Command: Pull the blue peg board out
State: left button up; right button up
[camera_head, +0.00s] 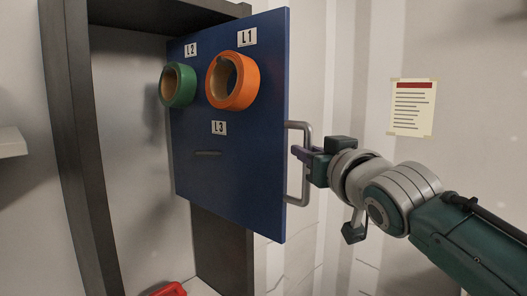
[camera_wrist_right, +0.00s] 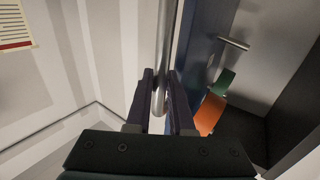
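The blue peg board (camera_head: 230,175) stands upright and angled, its near edge standing out from a dark frame. Its grey bar handle (camera_head: 305,130) is on the right edge. My right gripper (camera_head: 300,153) is at the middle of the handle. In the right wrist view the handle bar (camera_wrist_right: 163,50) runs between the two fingers (camera_wrist_right: 160,95), which look closed against it. The board also shows in the right wrist view (camera_wrist_right: 200,50). My left gripper is in neither view.
An orange ring (camera_head: 248,95) and a green ring (camera_head: 184,85) hang on the board by labels L1 and L2. An empty peg (camera_head: 207,153) is under L3. A dark frame (camera_head: 75,120) stands left. A red object (camera_head: 167,290) is below. A notice (camera_head: 412,107) is on the wall.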

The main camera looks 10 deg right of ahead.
grip_shut()
dwell(0.9)
